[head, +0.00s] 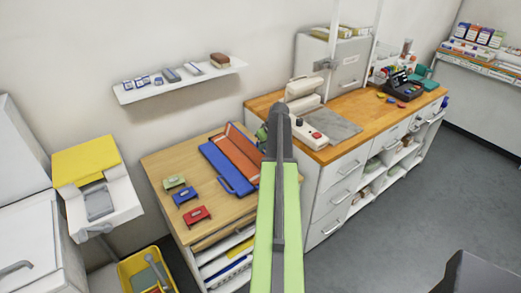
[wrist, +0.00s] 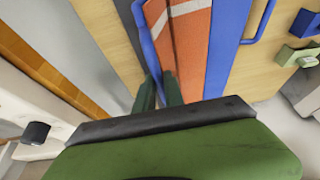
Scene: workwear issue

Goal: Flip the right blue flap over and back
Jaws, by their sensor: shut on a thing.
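A blue-and-orange folding piece lies on the wooden table. Its left blue panel (head: 222,166) lies flat, with a blue handle (head: 228,187) at its outer edge. An orange face (head: 243,150) shows to the right of it, its right side partly behind my arm. In the wrist view the orange face (wrist: 192,50) has a pale stripe and lies between a blue handle bar (wrist: 145,42) and the blue panel (wrist: 226,45). My gripper (wrist: 158,90) is shut on the blue handle bar at the orange side. The fingertips are hidden in the head view.
Green (head: 174,182), blue (head: 185,196) and red (head: 197,215) small blocks sit at the table's left front. A taller wooden-topped counter (head: 400,103) with a cream-coloured machine (head: 303,90) stands to the right. A wall shelf (head: 180,80) hangs above. Grey floor is open at right.

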